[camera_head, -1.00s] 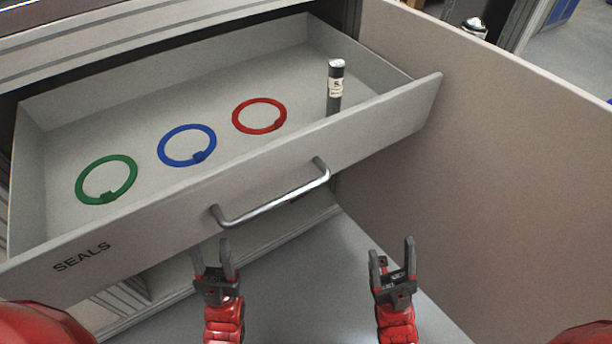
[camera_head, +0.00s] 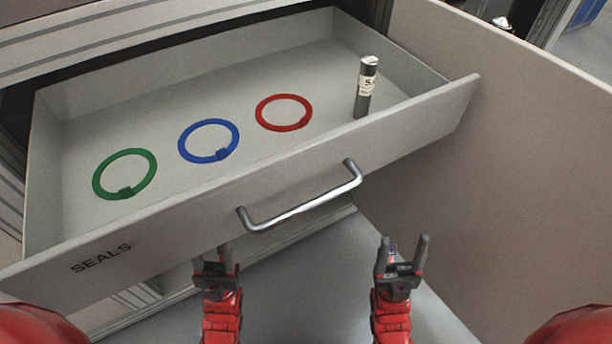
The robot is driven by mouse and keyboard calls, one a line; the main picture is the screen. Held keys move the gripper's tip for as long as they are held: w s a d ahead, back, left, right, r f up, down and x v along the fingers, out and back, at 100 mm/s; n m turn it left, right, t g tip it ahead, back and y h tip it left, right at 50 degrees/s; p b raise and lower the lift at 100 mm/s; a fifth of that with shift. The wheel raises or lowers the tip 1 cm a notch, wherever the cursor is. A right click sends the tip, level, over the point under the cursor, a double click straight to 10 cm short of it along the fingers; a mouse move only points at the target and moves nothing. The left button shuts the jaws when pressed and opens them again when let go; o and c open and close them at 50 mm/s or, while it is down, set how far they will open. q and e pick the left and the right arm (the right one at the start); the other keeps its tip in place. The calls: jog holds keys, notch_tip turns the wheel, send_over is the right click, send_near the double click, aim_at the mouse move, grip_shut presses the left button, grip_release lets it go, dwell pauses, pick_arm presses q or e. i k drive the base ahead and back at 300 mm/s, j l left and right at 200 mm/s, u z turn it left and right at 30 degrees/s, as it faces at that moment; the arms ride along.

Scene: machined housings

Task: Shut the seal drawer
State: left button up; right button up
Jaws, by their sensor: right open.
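The seal drawer (camera_head: 300,171) stands pulled open, its light grey front marked "SEALS" and fitted with a metal bar handle (camera_head: 302,207). Inside lie a green ring (camera_head: 97,182), a blue ring (camera_head: 181,148) and a red ring (camera_head: 258,118). A dark cylinder with a pale label (camera_head: 364,92) stands at the right of the drawer. My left gripper (camera_head: 224,255) is below the drawer front, apart from the handle; its fingertips overlap the front's lower edge in the picture and look parted. My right gripper (camera_head: 403,246) is open and empty, right of the handle and below the front.
A beige panel (camera_head: 490,150) rises along the right side, close to the drawer's right end. A grey surface (camera_head: 310,285) lies below the drawer.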

aim_at(82, 249)
jog(key=k+j, duration=0.1)
jog(key=j, duration=0.3)
jog(key=k+j+z, duration=0.15)
jog(key=j, duration=0.25)
jog(key=k+j, duration=0.15)
jog(key=j, duration=0.2)
jog(key=k+j+z, duration=0.1)
jog(key=j, duration=0.3)
